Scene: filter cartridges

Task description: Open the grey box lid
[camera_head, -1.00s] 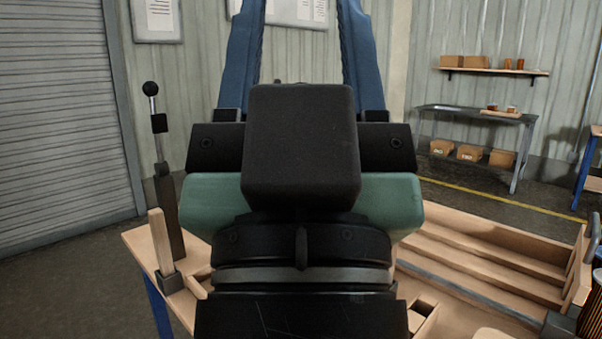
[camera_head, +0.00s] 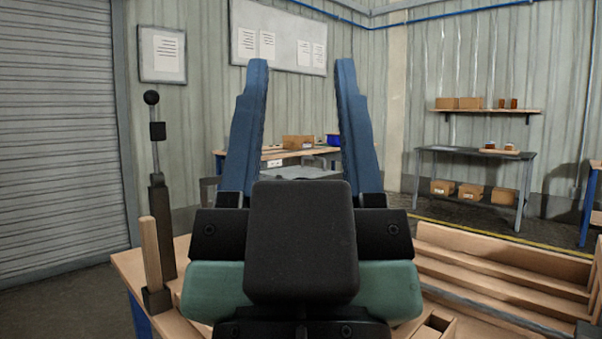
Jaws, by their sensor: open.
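My gripper (camera_head: 301,66) is in the middle of the head view, seen from behind. Its two long blue fingers point up and away and stand wide apart, with nothing between them. I cannot make out a grey box or its lid; the gripper's dark body and green housing hide the middle of the near workbench (camera_head: 128,268). A flat grey surface (camera_head: 300,173) shows between the fingers farther back, but I cannot tell whether it belongs to a box.
A lever with a black knob (camera_head: 151,98) and an upright wooden post (camera_head: 150,250) stand at the bench's left. A stepped wooden rack (camera_head: 490,275) fills the right. A back table (camera_head: 225,158) and a dark shelf table (camera_head: 470,155) with cartons stand by the walls.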

